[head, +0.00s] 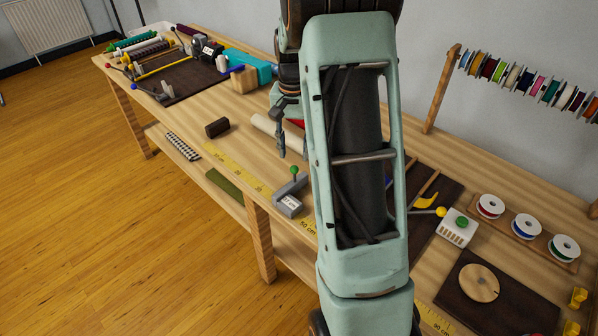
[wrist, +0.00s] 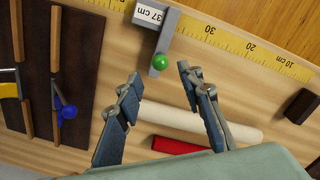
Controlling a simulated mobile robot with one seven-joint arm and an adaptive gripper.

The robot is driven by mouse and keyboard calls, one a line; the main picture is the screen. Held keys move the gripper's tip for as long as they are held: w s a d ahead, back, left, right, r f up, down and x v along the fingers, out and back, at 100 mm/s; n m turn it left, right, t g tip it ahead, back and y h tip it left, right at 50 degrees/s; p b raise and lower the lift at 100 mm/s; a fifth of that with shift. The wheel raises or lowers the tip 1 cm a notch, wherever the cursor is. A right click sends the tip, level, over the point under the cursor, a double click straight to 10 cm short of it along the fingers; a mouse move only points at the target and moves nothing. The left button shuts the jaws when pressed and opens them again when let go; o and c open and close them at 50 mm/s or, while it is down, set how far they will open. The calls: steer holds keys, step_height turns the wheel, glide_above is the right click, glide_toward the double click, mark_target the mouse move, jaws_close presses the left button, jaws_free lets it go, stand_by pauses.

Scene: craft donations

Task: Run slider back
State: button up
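A grey L-shaped block (head: 290,198) with a green ball knob (head: 294,170) sits on the yellow measuring strip (head: 237,168) along the bench's front edge. In the wrist view the block (wrist: 171,22) carries a label reading 37 cm, and its green knob (wrist: 160,62) shows near the fingertips. My gripper (head: 293,156) points down behind the knob in the head view. Its two fingers (wrist: 160,73) are spread with nothing between them. I cannot tell how high they are above the bench.
A pale rod (wrist: 195,124) and a red piece (wrist: 178,145) lie behind the block. A dark brown block (head: 217,128) stands left of them. Right of my arm are a white box with a green button (head: 457,231), several spools and a rack. My arm hides the bench's middle.

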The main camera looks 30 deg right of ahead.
mark_target(295, 168)
step_height(295, 168, down, 10)
steer(key=shift+r, duration=0.2)
jaws_close()
stand_by(0.4)
